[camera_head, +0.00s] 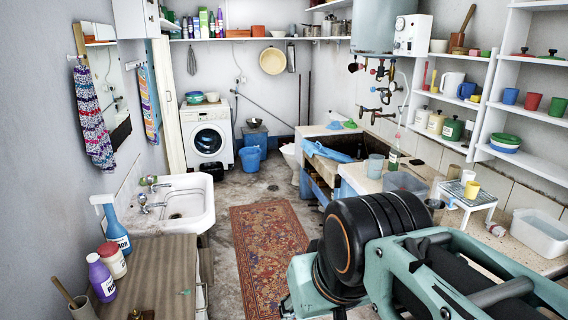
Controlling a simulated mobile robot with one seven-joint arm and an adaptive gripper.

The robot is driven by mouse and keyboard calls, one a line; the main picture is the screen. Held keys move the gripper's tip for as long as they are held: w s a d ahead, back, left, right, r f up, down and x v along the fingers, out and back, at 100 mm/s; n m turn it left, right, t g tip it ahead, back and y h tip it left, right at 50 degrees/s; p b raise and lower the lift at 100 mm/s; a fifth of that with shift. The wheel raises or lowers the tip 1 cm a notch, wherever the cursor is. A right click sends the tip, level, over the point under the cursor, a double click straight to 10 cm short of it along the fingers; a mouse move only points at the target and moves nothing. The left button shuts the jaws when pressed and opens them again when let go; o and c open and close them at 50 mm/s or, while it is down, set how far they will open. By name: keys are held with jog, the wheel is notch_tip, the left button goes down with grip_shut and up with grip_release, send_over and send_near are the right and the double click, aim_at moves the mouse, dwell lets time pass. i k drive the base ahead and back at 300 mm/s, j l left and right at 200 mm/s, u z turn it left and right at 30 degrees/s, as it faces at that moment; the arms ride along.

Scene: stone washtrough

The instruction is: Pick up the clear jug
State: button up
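A clear, bluish jug-like vessel (375,167) stands upright on the right-hand counter, at the near end of the stone washtrough (340,150). It is small in view and I cannot make out a handle or spout. A green bottle (394,152) stands just right of it and a clear tub (405,183) is nearer to me. My arm crosses the lower right of the picture, in front of part of the counter. My gripper is not in view.
A small white rack (466,196) with cups and a clear basin (541,234) stand on the right counter. Shelves (525,105) hang above. A white sink (180,205) and cabinet top (155,270) with bottles are left. The rug (265,245) lies clear.

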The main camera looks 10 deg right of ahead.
aim_at(375, 162)
jog(key=z, duration=1.25)
jog(key=i+j+u, duration=0.4)
jog(key=i, duration=0.3)
jog(key=i+u, duration=0.4)
jog(key=i, duration=0.35)
jog(key=i+z, duration=0.2)
jog(key=i, duration=0.35)
jog(key=i+j+z, duration=0.15)
jog(key=i, duration=0.4)
jog(key=i+j+z, duration=0.2)
jog(key=i+z, duration=0.25)
jog(key=i+j+z, duration=0.3)
jog(key=z, duration=0.15)
jog(key=i+j+z, duration=0.5)
jog(key=k+l, duration=0.05)
jog(key=k, duration=0.05)
